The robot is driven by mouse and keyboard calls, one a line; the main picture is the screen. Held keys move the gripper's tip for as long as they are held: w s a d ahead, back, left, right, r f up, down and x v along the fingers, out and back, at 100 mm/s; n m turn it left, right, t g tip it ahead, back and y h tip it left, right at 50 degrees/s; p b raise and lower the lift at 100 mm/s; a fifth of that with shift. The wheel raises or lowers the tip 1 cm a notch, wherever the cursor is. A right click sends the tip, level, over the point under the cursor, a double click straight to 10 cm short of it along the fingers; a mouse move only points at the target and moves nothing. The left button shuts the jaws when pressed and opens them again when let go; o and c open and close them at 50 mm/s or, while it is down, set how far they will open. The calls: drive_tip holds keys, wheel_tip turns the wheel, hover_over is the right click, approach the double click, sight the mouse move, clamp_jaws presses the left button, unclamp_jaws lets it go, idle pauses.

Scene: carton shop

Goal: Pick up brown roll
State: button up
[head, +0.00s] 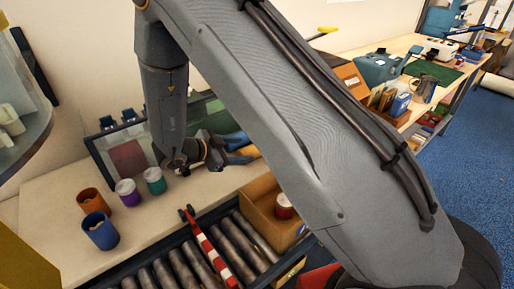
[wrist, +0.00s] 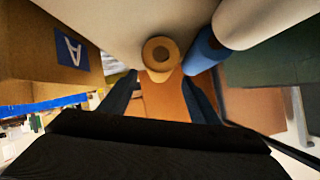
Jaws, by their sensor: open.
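My gripper also shows in the head view (head: 237,149).
A blue roll (wrist: 204,50) and a white roll (wrist: 260,18) lie close to the right of the brown roll. Cups, including an orange cup (head: 90,201), stand on the bench near a roller conveyor (head: 208,240).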

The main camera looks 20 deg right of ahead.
sight(250, 148)
drive_tip(key=p+x, duration=0.2)
drive_tip(key=x, duration=0.5)
drive_tip(key=shift+s+d+r+p, duration=0.1)
drive_tip(key=shift+d+r+p, duration=0.1)
drive_tip(key=shift+p, duration=0.1)
drive_tip(key=shift+d+f, duration=0.2)
drive_tip(key=shift+f, duration=0.05)
drive_tip(key=c, duration=1)
